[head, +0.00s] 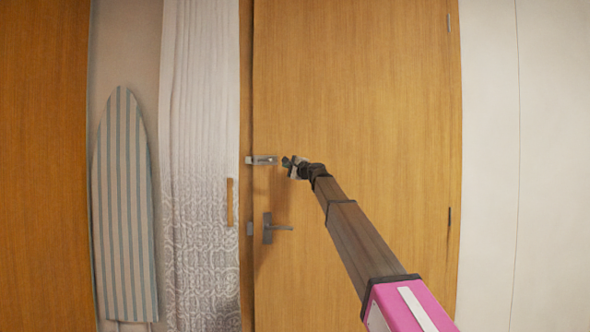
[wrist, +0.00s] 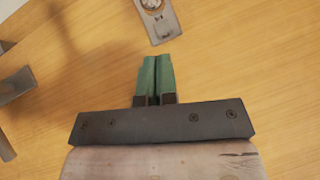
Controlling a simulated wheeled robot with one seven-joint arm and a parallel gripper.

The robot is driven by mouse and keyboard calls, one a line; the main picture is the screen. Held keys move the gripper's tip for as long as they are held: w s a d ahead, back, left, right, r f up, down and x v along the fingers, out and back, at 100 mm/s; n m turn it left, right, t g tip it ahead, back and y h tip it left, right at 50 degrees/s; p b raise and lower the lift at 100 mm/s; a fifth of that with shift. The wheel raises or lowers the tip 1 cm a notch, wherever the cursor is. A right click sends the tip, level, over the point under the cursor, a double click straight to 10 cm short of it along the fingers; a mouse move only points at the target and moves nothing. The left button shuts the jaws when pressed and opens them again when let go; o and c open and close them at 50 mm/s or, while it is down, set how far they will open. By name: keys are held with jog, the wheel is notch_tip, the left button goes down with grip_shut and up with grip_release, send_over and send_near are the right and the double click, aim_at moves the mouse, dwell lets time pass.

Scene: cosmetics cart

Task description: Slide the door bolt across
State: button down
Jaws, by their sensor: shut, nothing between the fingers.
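The door bolt (head: 262,160) is a small grey metal fitting at the left edge of the wooden door (head: 350,90), above the handle. Its plate end, with a round part on it, also shows at the top of the wrist view (wrist: 158,22). My gripper (head: 286,161) is just right of the bolt in the head view. In the wrist view its green fingers (wrist: 155,62) are together and empty, pointing at the plate with a small gap in the picture. Whether they touch the door, and how far the bar is slid, I cannot tell.
A grey lever handle (head: 275,229) is below the bolt; it shows at the left of the wrist view (wrist: 14,88). A patterned curtain (head: 200,150) and a striped ironing board (head: 124,210) are left of the door. The door surface right of my arm is clear.

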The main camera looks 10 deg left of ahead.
send_near(265, 160)
jog(key=shift+w+a+r, duration=0.55)
jog(key=shift+w+a, duration=0.1)
jog(key=shift+w, duration=0.25)
jog(key=shift+s+a, duration=0.15)
jog(key=shift+a, duration=0.65)
jog(key=shift+s+a, duration=0.2)
jog(key=shift+a, duration=0.65)
